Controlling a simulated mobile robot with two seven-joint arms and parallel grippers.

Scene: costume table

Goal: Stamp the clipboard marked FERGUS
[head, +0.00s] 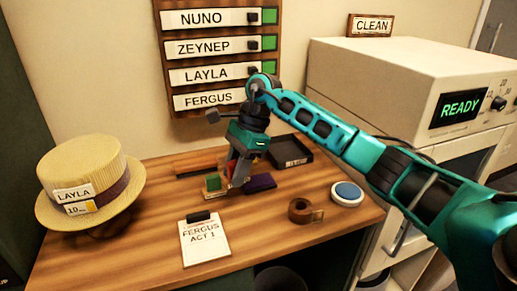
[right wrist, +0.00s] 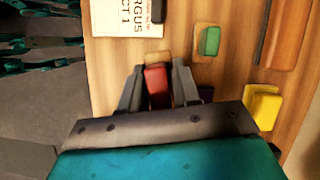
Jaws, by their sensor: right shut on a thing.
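The clipboard marked FERGUS ACT 1 (head: 205,243) lies flat near the table's front edge, its dark clip toward the back. Part of it also shows at the top of the right wrist view (right wrist: 124,20). My right gripper (head: 234,184) is low over the table behind the clipboard. In the right wrist view its fingers are shut on a red block-shaped stamp (right wrist: 157,86) with a wooden part at its end. A green block (head: 213,183) on a wooden piece is just left of the gripper. My left gripper is not in view.
A purple item (head: 260,182) is right of the gripper, with a black tray (head: 290,151) behind. A tape roll (head: 301,210) and a blue-topped round tin (head: 347,193) stand to the right. A straw hat (head: 88,175) stands at left. A yellow block (right wrist: 262,107) shows in the wrist view.

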